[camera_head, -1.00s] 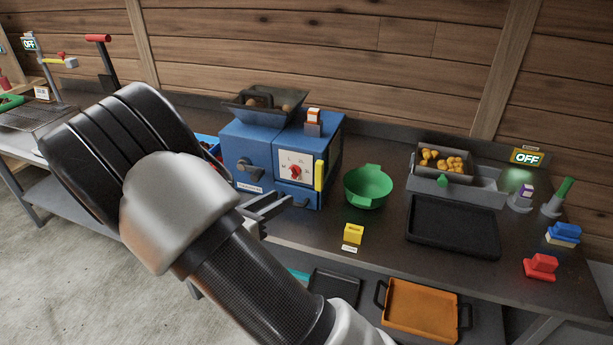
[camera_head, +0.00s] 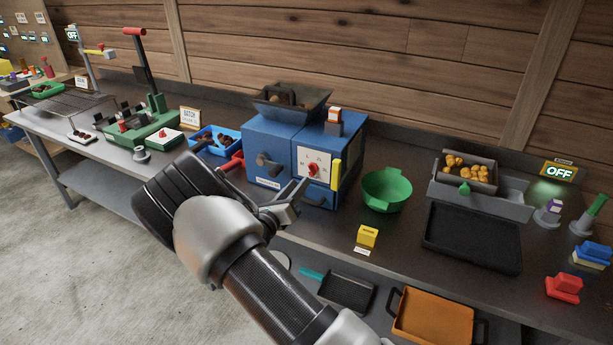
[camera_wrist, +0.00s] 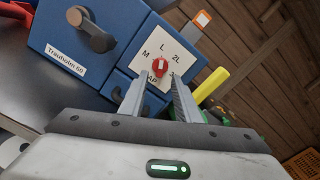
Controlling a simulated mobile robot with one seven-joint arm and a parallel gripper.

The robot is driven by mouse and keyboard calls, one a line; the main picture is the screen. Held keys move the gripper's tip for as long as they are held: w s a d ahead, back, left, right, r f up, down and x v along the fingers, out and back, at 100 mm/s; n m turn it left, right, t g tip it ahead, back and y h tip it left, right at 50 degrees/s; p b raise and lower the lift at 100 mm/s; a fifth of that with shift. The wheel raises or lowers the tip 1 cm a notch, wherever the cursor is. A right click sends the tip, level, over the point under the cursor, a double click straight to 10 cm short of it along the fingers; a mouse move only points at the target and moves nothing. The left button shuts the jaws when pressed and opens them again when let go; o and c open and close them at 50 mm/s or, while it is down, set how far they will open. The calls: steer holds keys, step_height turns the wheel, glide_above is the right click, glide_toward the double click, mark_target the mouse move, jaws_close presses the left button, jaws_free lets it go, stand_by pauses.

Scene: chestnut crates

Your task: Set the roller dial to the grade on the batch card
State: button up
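The roller dial (camera_head: 314,169) is a red knob with a white mark on a white plate, on the front of the blue machine (camera_head: 268,150). In the wrist view the dial (camera_wrist: 160,66) has M, L and 2L around its upper side; lower labels are partly hidden by the fingers. I cannot tell for sure which grade it points at. The batch card (camera_head: 190,117) stands left of the machine; its lower line is too small to read surely. My gripper (camera_head: 298,190) is open and empty in front of the dial, its fingers (camera_wrist: 156,90) below and either side of the knob.
A yellow handle (camera_head: 337,174) stands just right of the dial plate, and a grey crank (camera_head: 269,165) to its left. A green bowl (camera_head: 386,190) and yellow block (camera_head: 367,236) are to the right. A blue crate (camera_head: 216,140) and red-handled green press (camera_head: 150,120) are left.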

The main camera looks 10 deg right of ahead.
mark_target(309, 172)
steer(key=x, duration=0.6)
steer(key=shift+w+d, duration=0.1)
steer(key=shift+d, duration=0.05)
steer(key=shift+c, duration=0.2)
jaws_close()
